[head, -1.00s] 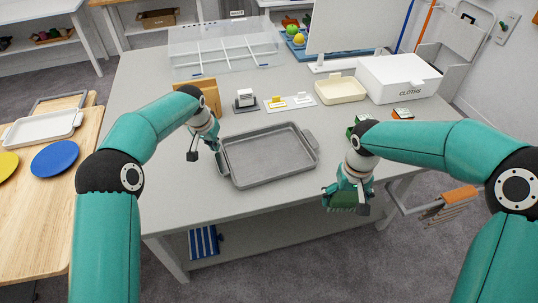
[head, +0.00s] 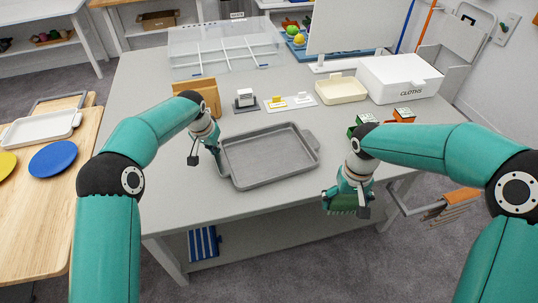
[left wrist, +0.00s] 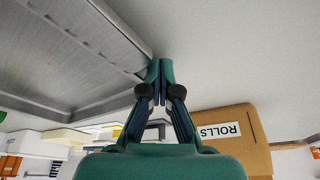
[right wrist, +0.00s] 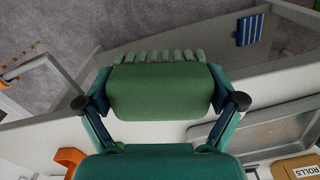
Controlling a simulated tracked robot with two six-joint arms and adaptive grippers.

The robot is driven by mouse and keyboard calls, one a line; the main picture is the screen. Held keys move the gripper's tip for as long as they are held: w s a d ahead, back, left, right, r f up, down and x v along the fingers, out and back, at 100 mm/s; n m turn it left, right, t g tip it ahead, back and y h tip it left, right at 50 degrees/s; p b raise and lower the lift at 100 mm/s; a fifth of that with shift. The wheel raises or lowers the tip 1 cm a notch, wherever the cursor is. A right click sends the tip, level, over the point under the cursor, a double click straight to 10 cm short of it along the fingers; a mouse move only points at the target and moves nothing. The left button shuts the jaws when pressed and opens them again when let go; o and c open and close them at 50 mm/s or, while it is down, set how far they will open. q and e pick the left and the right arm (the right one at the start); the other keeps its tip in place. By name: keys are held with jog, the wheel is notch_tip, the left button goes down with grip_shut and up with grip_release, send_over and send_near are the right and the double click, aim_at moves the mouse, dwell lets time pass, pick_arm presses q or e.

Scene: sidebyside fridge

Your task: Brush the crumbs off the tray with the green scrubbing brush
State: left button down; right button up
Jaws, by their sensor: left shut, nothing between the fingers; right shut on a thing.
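The grey metal tray (head: 268,156) lies flat on the table; it also shows in the left wrist view (left wrist: 60,50). A few tiny specks show on it in the left wrist view. My left gripper (head: 205,157) is shut and empty at the tray's left end, its tips close to the rim; I cannot tell if they touch. My right gripper (head: 346,200) is shut on the green scrubbing brush (right wrist: 160,90), which fills the space between its fingers in the right wrist view. In the head view the brush (head: 344,203) is at the table's front edge, right of the tray, bristles mostly hidden.
A brown ROLLS box (head: 205,92) stands behind my left gripper. A cream tub (head: 341,89) and a white CLOTHS box (head: 399,77) stand at the back right. Small green and orange boxes (head: 402,115) sit near my right arm.

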aim_at(348, 197)
pick_arm(q)
jog(key=shift+f, duration=0.55)
pick_arm(e)
jog(key=shift+f, duration=0.35)
pick_arm(q)
jog(key=shift+r, duration=0.1)
jog(key=shift+r+p, duration=1.8)
jog(key=shift+r, duration=1)
pick_arm(e)
jog(key=shift+r, duration=2.1)
pick_arm(q)
jog(key=shift+r, duration=0.2)
jog(key=shift+r, duration=0.1)
